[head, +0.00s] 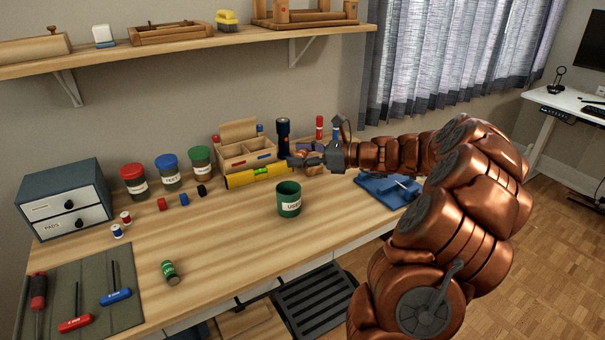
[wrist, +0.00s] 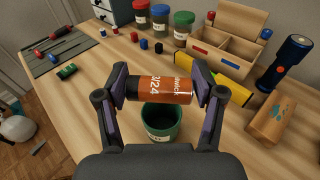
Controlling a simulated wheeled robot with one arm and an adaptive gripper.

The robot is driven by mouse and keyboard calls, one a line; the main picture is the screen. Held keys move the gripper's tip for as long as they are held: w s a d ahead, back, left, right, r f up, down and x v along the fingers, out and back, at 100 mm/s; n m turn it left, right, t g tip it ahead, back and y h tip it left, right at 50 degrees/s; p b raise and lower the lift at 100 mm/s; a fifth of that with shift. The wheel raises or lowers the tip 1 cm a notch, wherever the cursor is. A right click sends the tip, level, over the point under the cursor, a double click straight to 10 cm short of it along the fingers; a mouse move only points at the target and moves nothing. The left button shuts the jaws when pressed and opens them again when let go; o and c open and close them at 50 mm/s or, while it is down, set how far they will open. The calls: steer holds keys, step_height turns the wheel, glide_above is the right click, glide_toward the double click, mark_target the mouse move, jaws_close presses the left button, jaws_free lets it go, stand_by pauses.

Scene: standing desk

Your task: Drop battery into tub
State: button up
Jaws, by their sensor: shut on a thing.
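My gripper (wrist: 161,90) is shut on an orange-and-black battery (wrist: 165,89), pinched by its ends between the two purple-padded fingers. The battery lies sideways across the wrist view. Behind it in that view is the open green tub (wrist: 160,128), partly covered by the battery; its visible inside is dark. In the head view the tub (head: 289,200) stands upright on the desk with a white label. My gripper (head: 304,161) shows up and behind it there, near the flashlight; the battery cannot be made out clearly in that view.
A dark flashlight (head: 283,136), wooden organizer (head: 233,158) and yellow level (head: 247,178) stand behind the tub. Lidded jars (head: 171,178) and a drawer box (head: 65,198) are at left. A green battery (head: 170,272) lies near the tool mat (head: 95,270).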

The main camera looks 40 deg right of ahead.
steer(key=f+b, duration=0.1)
steer(key=b, duration=0.1)
steer(key=w+f+b, duration=0.1)
steer(key=f+b, duration=0.1)
steer(key=w+f+b, duration=0.1)
steer(key=b, duration=0.2)
steer(key=shift+w+a+f, duration=0.15)
steer(key=shift+w, duration=0.1)
stand_by(0.4)
steer(key=o, duration=1.4)
steer(key=shift+c, duration=0.2)
steer(key=v, duration=1.2)
steer(key=shift+w, duration=0.1)
